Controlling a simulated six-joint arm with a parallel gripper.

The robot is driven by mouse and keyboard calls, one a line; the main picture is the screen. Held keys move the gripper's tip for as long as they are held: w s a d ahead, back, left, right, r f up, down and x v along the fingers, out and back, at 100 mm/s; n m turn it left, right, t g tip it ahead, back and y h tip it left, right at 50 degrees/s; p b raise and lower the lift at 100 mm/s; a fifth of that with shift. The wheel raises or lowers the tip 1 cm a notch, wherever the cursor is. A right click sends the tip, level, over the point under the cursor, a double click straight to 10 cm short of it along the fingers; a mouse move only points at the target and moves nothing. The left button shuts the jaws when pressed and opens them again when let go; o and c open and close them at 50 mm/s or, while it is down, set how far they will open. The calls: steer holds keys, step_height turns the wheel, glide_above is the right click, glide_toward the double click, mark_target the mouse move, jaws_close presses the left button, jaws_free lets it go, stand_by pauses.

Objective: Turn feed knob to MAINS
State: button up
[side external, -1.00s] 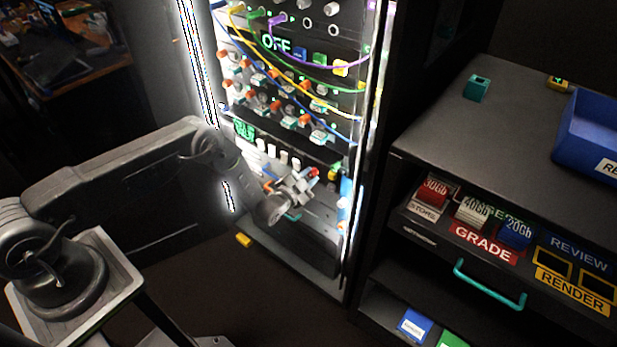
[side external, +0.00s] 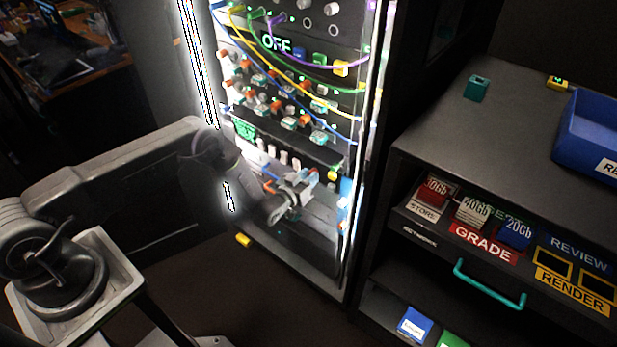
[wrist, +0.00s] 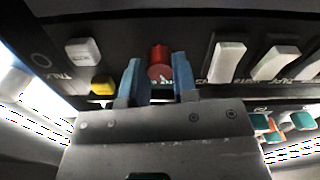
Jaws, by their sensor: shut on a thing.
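The feed knob is a small round red knob (wrist: 160,55) with a white mark on its face, at the top centre of the wrist view. My gripper (wrist: 158,75) has its two blue fingers on either side of it and is shut on it. In the side external view, my gripper (side external: 303,184) is at the lower part of the lit rack, and the knob cannot be made out clearly there. Lettering by the knob is partly hidden by the fingers, and I cannot read where the knob points.
Left of the knob are a white key (wrist: 83,50) and a yellow button (wrist: 103,85). Several white levers (wrist: 228,60) stand to the right. Patch cables (side external: 300,85) hang higher on the rack. A dark cabinet (side external: 450,130) stands to the right.

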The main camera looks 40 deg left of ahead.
steer(key=shift+n, duration=0.7)
steer(key=o, duration=0.9)
steer(key=s, duration=1.3)
steer(key=shift+s, duration=0.4)
